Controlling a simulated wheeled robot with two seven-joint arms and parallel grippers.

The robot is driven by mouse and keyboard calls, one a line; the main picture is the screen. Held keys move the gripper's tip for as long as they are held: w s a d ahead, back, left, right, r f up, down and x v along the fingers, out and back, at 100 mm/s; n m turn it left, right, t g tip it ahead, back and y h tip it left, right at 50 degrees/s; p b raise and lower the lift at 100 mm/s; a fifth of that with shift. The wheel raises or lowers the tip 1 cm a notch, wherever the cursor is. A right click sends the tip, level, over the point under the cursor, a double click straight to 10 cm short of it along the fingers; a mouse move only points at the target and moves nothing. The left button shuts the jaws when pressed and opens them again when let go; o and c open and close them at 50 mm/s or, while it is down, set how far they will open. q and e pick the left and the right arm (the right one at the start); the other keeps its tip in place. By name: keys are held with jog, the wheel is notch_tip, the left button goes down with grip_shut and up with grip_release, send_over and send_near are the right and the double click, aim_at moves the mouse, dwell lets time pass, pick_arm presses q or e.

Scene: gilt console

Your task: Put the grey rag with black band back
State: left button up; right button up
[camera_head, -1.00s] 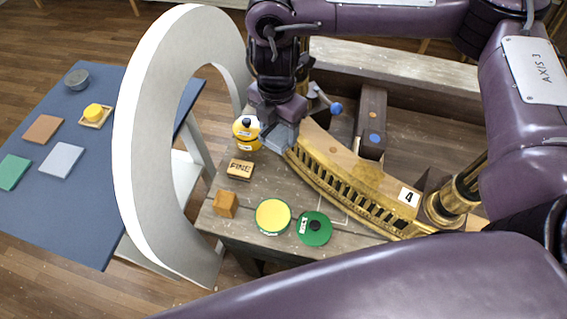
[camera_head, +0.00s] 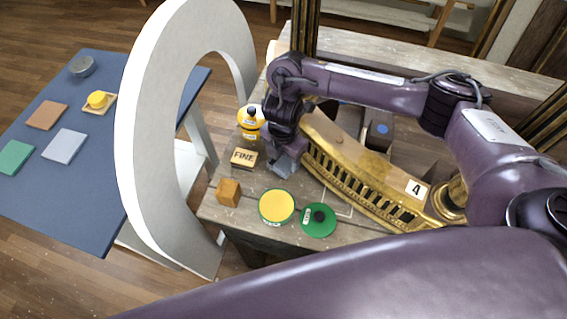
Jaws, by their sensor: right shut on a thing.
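My right gripper (camera_head: 283,160) is shut on a small grey piece (camera_head: 282,168), which I take to be the grey rag. No black band can be made out on it. It is over the wooden bench (camera_head: 335,207), between the block marked FINE (camera_head: 243,157) and the curved gilt piece (camera_head: 365,180) labelled 4. I cannot tell whether it touches the bench. My left gripper is not in view.
A yellow-topped jar (camera_head: 251,117), an orange-brown cube (camera_head: 228,192), a yellow round tin (camera_head: 276,206) and a green round tin (camera_head: 318,220) stand near the gripper. A tall white arch (camera_head: 150,150) divides the bench from a blue table (camera_head: 80,205) holding several pads.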

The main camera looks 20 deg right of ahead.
aim_at(284, 160)
notch_tip(284, 160, down, 3)
jog(key=shift+s+b, duration=0.1)
jog(key=shift+b, duration=0.35)
jog(key=shift+f, duration=0.1)
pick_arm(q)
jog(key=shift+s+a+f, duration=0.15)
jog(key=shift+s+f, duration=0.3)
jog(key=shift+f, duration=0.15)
pick_arm(e)
jog(key=shift+f, duration=0.1)
jog(key=o, duration=1)
jog(key=shift+c, duration=0.2)
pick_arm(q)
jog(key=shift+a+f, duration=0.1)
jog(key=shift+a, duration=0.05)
